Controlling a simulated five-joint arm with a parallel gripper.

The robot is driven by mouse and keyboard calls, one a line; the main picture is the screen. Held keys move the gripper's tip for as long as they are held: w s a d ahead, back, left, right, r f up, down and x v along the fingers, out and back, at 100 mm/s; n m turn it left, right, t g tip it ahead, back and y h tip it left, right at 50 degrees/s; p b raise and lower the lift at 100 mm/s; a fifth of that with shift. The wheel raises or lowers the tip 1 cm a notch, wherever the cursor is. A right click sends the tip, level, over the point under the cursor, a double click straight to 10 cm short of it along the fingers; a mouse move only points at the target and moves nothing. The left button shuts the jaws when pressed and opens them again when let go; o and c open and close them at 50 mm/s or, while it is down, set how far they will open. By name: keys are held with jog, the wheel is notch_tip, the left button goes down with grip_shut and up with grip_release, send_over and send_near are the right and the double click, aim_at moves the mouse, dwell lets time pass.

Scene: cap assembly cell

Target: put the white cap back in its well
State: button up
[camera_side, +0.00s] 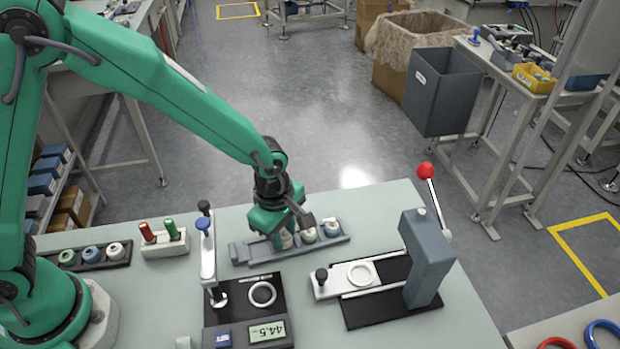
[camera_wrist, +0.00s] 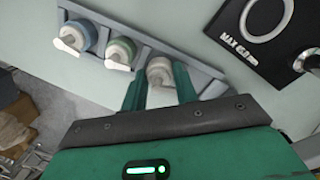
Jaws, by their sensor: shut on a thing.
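My gripper (camera_side: 284,228) is over the grey tray (camera_side: 258,251) on the pale table. Its green fingers (camera_wrist: 160,84) are shut on the white cap (camera_wrist: 160,69), one finger on each side. In the side view the white cap (camera_side: 286,240) shows just below the jaws, partly hidden by them. It is at the tray, in line with a green cap (camera_wrist: 121,51) and a blue-grey cap (camera_wrist: 77,37), both with white spouts. The fingers hide the white cap's lower edge and its well, so I cannot tell whether it is seated or just above.
A scale (camera_side: 247,315) reading about 44.5 stands in front of the tray. A press with a red-knobbed lever (camera_side: 427,262) stands to the right. A dark rack of caps (camera_side: 92,256) and a block with red and green handles (camera_side: 164,240) are to the left.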

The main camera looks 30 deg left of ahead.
jog(key=shift+f, duration=0.15)
dwell(0.7)
jog(key=o, duration=0.7)
jog(key=shift+o, duration=0.2)
jog(key=shift+r, duration=3.5)
